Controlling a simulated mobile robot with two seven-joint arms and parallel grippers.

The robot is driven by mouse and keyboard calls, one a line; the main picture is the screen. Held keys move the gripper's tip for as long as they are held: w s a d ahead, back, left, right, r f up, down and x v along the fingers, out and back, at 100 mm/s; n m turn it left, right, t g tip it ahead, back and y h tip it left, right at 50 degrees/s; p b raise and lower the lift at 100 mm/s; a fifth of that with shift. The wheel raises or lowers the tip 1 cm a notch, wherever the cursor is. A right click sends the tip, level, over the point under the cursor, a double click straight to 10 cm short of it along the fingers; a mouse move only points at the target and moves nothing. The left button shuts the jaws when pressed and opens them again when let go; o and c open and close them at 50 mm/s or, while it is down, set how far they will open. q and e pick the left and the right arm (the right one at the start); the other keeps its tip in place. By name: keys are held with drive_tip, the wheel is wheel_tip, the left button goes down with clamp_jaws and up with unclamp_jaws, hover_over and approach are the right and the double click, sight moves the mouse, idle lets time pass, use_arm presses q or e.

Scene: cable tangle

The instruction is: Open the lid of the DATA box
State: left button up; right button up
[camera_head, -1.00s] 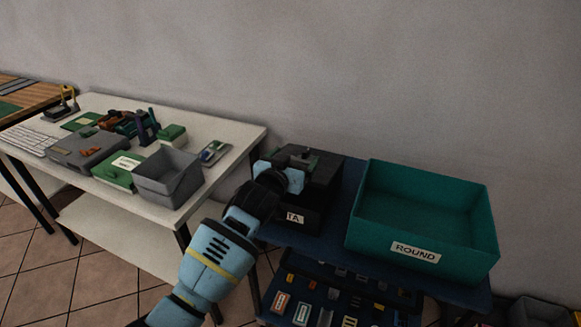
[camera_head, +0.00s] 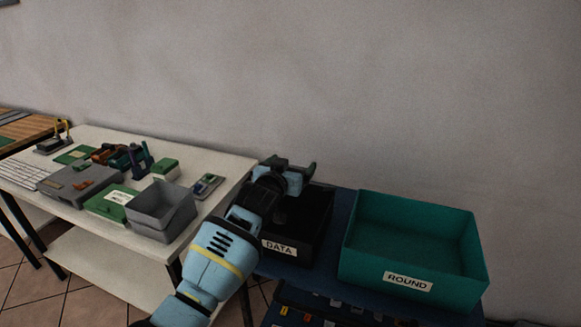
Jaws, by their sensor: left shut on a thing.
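The black DATA box (camera_head: 305,250) stands on the blue stand, with its white DATA label facing me. Its dark inside shows from above at the right, so the top is at least partly uncovered. My left gripper (camera_head: 287,175) is over the back left of the box, shut on what appears to be the lid's handle. My gripper and wrist hide most of the lid, so its exact tilt cannot be told. My right gripper is not in view.
A teal ROUND box (camera_head: 464,278) stands open and empty just right of the DATA box. At left, a white table (camera_head: 102,223) holds a grey bin (camera_head: 162,212), green boxes and a keyboard. A wall (camera_head: 400,90) rises behind.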

use_arm(q)
drive_tip(key=shift+r, duration=0.1)
drive_tip(key=o, duration=1.2)
drive_tip(key=shift+s+a, duration=0.2)
drive_tip(key=shift+s, duration=0.5)
drive_tip(key=shift+p+v, duration=0.75)
drive_tip(key=shift+v, duration=2.35)
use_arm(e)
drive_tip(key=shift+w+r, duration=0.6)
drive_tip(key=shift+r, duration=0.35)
use_arm(q)
drive_tip(key=shift+s, duration=0.1)
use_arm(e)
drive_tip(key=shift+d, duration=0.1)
